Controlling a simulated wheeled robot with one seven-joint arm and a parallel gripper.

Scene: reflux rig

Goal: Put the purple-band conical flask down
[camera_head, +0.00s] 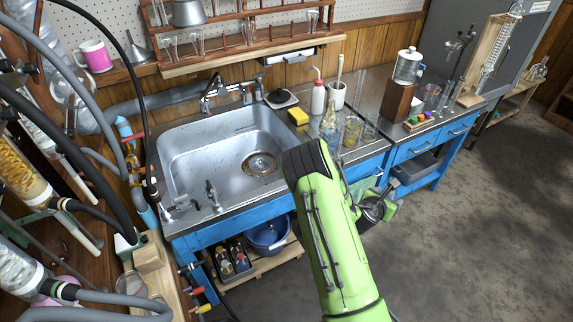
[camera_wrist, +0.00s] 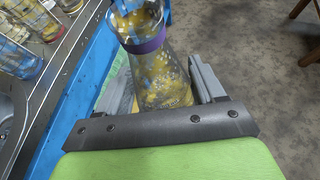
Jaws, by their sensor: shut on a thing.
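The purple-band conical flask (camera_wrist: 146,42) is clear glass with yellow flecks showing in it and a purple band around its upper part. In the wrist view it stands between the two grey fingers of my gripper (camera_wrist: 158,82), which is shut on it. The top of the flask is cut off by the picture edge. The flask is beside the counter's blue front, with grey floor behind it. In the head view my green arm covers part of the counter front, and I cannot make out the flask there.
The steel counter (camera_head: 372,98) has a sink (camera_head: 215,135) at left. Several glass vessels, including a beaker (camera_head: 352,130), crowd its front middle; some show in the wrist view (camera_wrist: 18,55). A wooden block (camera_head: 397,103) bears a clear jar. Bare counter lies behind the glassware.

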